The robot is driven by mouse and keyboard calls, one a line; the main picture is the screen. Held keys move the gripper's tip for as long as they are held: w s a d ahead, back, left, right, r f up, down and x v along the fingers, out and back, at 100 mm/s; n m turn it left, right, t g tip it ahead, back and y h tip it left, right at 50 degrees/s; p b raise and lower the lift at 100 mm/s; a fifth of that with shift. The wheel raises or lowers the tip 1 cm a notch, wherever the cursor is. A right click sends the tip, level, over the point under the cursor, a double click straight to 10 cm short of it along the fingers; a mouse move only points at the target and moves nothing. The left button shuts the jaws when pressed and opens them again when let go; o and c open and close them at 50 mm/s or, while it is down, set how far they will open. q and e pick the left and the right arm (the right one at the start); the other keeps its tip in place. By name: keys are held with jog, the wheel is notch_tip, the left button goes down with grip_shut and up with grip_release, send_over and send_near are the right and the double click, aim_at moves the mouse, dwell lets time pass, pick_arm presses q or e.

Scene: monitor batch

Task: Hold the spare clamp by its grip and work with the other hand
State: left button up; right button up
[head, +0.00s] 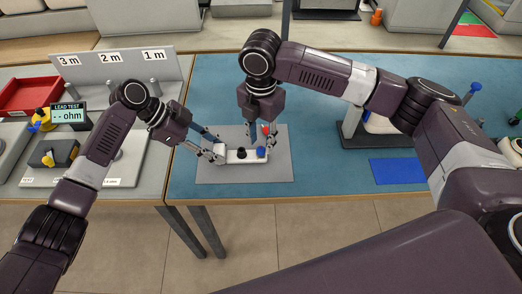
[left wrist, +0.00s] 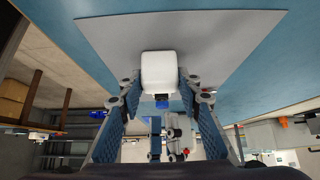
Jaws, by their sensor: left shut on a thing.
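A white bar-shaped unit (head: 232,156) with a black knob and a blue knob (head: 262,152) lies on a grey mat (head: 215,175). My left gripper (head: 216,150) is shut on its left end. In the left wrist view the white end (left wrist: 160,72) sits between the two fingers, with blue below it. My right gripper (head: 260,133) points down over the unit's right part. A small red piece (head: 266,129) shows at its fingers; I cannot tell whether it is held. No thing can be surely named the spare clamp.
The left bench has a red tray (head: 28,96), a lead test display (head: 68,116), a yellow and blue piece (head: 40,119) and a dark box with a yellow knob (head: 54,153). A blue pad (head: 398,171) lies on the right.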

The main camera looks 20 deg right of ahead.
aim_at(261, 150)
jog(key=shift+f, duration=1.7)
grip_shut()
jog(key=m, duration=0.4)
jog(key=shift+m, duration=0.4)
jog(key=m, duration=0.3)
